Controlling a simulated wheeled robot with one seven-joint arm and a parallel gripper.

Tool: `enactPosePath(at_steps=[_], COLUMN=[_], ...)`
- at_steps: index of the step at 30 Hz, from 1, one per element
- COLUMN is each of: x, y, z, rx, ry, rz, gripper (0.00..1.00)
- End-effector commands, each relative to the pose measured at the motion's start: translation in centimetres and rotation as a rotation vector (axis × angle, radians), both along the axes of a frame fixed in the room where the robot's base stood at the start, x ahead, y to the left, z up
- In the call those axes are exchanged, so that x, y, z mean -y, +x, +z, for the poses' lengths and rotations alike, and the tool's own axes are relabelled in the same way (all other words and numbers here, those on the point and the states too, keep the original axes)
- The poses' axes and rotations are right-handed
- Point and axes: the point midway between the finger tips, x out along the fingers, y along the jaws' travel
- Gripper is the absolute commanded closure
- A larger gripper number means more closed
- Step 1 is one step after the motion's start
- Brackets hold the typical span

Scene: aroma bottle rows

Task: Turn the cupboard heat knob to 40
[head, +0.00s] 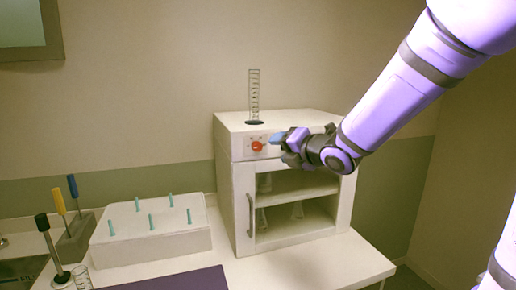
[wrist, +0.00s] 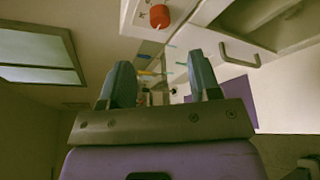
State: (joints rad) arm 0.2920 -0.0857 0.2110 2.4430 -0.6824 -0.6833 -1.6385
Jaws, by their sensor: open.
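The white cupboard (head: 238,188) stands on the table and its front carries a red heat knob (head: 257,146) on a pale dial plate. The dial's numbers are too small to read. My gripper (head: 277,139) is just right of the knob in the head view, its fingers pointing left. In the wrist view the knob (wrist: 159,16) is near the top edge, beyond and above the fingertips. My gripper (wrist: 163,85) is open there, with nothing between its two blue-grey fingers. I see no contact with the knob.
A measuring cylinder (head: 254,98) stands on top of the cupboard. The cupboard has a handle (head: 251,214) and glassware on its shelves. A white rack (head: 150,240) with several teal pegs is to the left, beside a purple mat (head: 185,280) and screwdriver-like tools (head: 75,222).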

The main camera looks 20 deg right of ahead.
Motion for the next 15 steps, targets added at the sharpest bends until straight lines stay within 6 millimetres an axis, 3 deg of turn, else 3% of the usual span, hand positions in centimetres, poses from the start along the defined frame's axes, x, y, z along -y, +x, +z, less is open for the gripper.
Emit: enactPosePath(at_steps=[15], x=[-2.5], y=[7.1], z=[-1.7], rx=[-0.003], ry=[0.004], rz=[-0.002], gripper=[0.43])
